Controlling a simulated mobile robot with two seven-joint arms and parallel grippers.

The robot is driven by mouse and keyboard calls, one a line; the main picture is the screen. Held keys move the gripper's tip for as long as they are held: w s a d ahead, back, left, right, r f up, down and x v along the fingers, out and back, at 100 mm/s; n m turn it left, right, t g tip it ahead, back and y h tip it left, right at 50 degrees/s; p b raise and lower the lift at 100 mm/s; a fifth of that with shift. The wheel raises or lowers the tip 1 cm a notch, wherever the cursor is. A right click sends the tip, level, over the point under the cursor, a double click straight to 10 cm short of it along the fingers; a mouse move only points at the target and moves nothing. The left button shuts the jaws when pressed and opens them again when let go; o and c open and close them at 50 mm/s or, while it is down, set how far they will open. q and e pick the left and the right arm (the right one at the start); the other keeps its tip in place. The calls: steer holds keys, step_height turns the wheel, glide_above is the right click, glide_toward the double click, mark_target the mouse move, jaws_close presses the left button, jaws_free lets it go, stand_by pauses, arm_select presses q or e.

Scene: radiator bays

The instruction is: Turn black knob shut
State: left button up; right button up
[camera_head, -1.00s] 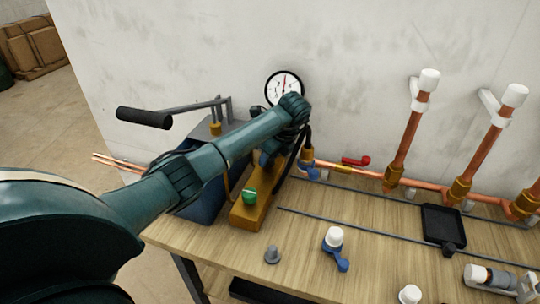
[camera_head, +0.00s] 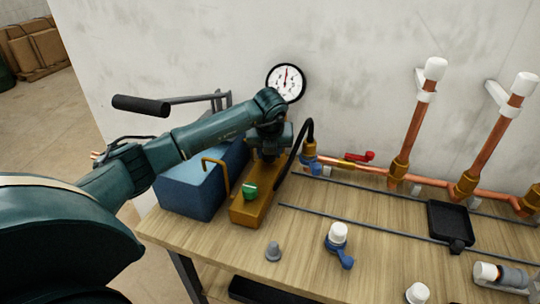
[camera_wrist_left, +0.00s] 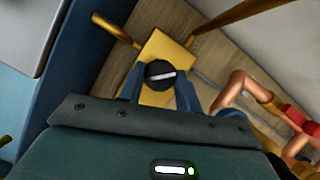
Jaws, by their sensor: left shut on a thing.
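The black knob (camera_wrist_left: 160,74) shows in the wrist view on a yellow block (camera_wrist_left: 155,50). Its white line runs nearly across the picture, tilted slightly. My left gripper (camera_wrist_left: 160,80) has one blue finger on each side of the knob and is shut on it. In the head view my left gripper (camera_head: 268,155) points down over the far end of the brass-yellow block (camera_head: 247,212) and hides the black knob. A green knob (camera_head: 250,191) sits on the near part of this block. My right gripper is not in view.
A blue box (camera_head: 195,185) with a lever handle (camera_head: 141,105) stands left of the block. A pressure gauge (camera_head: 286,82) is behind the gripper, and a black hose (camera_head: 305,130) beside it. Copper pipes (camera_head: 402,145) run along the wall. The front of the bench holds loose caps.

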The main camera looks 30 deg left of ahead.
arm_select(q)
steer(key=shift+a+m+t+b, duration=0.15)
steer(key=shift+m+t+b, duration=0.25)
steer(key=shift+m, duration=0.5)
steer(key=m+h+b, duration=0.1)
steer(key=m, duration=0.1)
steer(key=shift+m, duration=0.3)
steer(key=shift+a+m+h+b, duration=0.1)
steer(key=shift+m+h+b, duration=0.55)
steer(key=shift+m, duration=0.45)
steer(key=shift+r+m+h, duration=0.1)
steer(key=shift+m+h, duration=0.25)
steer(key=shift+m, duration=0.55)
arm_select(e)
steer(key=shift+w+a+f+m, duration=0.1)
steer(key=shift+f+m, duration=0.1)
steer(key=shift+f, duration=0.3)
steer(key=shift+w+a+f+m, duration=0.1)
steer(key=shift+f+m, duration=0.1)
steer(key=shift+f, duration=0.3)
arm_select(q)
steer(key=o, duration=1)
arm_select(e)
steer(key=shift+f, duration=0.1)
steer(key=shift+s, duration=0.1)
